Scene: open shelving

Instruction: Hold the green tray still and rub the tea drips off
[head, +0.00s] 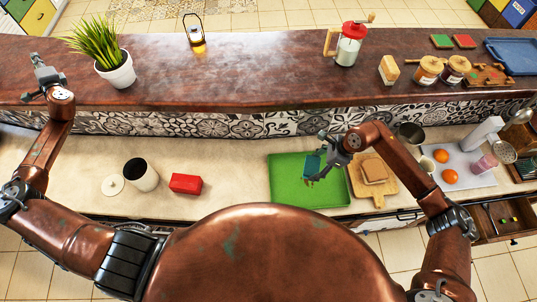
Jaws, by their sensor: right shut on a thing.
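The green tray (285,192) lies flat on the lower counter, right of centre. My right gripper (316,168) is over the tray's right part, shut on a teal cloth or sponge (312,162). The gripper hides part of the tray. I cannot clearly tell whether the teal thing touches the tray. Small brownish specks show just below it; they are too small to make out as tea drips. My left gripper (35,77) is far from the tray, over the left end of the raised wooden counter, with its fingers apart and empty.
A cutting board with bread (373,170) sits right beside the tray. A red box (185,183) and a white canister (141,174) stand to the left, with clear counter between box and tray. A potted plant (118,72) stands near my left gripper.

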